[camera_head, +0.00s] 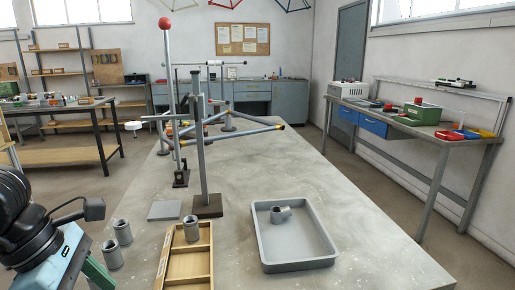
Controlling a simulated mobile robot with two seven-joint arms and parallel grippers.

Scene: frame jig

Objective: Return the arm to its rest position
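My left arm comes in at the lower left. Its teal and green hand (95,272) is partly cut off by the picture's edge, and I cannot tell if its fingers are open or shut. Nothing is seen held in it. Two grey cylindrical fittings (122,232) stand on the table just beside it. My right gripper is not in view. The frame jig (202,150) stands on the table, with grey tubes on upright posts and dark bases.
A wooden compartment box (209,240) lies at the front; another fitting (191,228) is at its far end. A grey tray (300,263) to its right holds a pipe fitting (280,213). A tall post has a red ball (165,23). The table's right side (350,225) is clear.

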